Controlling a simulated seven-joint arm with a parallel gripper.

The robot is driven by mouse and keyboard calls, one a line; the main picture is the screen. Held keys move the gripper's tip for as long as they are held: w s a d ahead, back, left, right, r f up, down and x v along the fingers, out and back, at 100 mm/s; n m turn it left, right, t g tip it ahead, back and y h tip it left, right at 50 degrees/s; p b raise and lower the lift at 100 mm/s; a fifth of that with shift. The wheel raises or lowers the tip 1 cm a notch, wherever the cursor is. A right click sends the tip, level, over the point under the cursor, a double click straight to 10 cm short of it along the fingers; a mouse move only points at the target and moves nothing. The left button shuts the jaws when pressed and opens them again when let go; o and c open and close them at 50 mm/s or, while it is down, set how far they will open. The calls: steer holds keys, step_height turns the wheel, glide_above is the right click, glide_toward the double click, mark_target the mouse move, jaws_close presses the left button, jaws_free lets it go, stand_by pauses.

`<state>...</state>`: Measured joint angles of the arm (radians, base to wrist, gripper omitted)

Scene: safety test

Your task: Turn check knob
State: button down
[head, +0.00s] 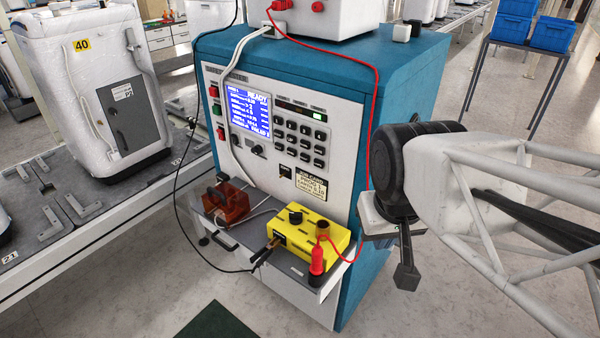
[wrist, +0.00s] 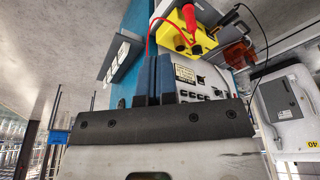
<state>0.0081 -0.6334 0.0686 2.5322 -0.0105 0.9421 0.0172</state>
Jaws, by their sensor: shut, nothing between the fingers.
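A yellow box (head: 312,238) with a black knob (head: 295,214) on top sits on the small shelf at the cabinet's front. A red plug (head: 317,262) stands at its front corner, and a red lead joins the box. Another small dark knob (head: 256,149) is on the panel below the screen; neither knob's label is readable. The yellow box also shows upside down in the wrist view (wrist: 178,40). My gripper (head: 405,272) is right of the cabinet, apart from the box and both knobs. Its two dark blue fingers (wrist: 154,58) are together and empty in the wrist view.
The blue cabinet (head: 405,100) carries a lit screen (head: 249,111) and a keypad. A reddish-brown block (head: 226,203) sits left of the yellow box. Black and red leads hang in front. A white appliance (head: 95,90) stands on the left conveyor.

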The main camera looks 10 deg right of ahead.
steer(key=c, duration=1.4)
jaws_free()
steer(key=shift+c, duration=0.2)
steer(key=shift+o, duration=1.1)
steer(key=shift+w, duration=0.25)
steer(key=shift+o, duration=0.7)
steer(key=shift+w+a, duration=0.1)
steer(key=shift+w, duration=0.25)
steer(key=w+a+f+n+g, duration=0.1)
steer(key=w+a+f+n, duration=0.2)
steer(key=w, duration=0.8)
steer(key=w+a+f+n, duration=0.3)
steer(key=w+f+n, duration=0.4)
steer(key=w+f, duration=0.2)
steer(key=w+a+f+n+g, duration=0.1)
steer(key=w+a+f+n, duration=0.2)
steer(key=w, duration=0.9)
steer(key=shift+w+a+f+n+g, duration=0.15)
steer(key=shift+f+n, duration=0.3)
steer(key=shift+f, duration=0.45)
steer(key=shift+w+d+f+n+g, duration=0.2)
steer(key=shift+f+n, duration=0.25)
steer(key=shift+f, duration=0.45)
steer(key=shift+w+a+f, duration=0.3)
steer(key=shift+w+f, duration=0.05)
steer(key=shift+f, duration=0.1)
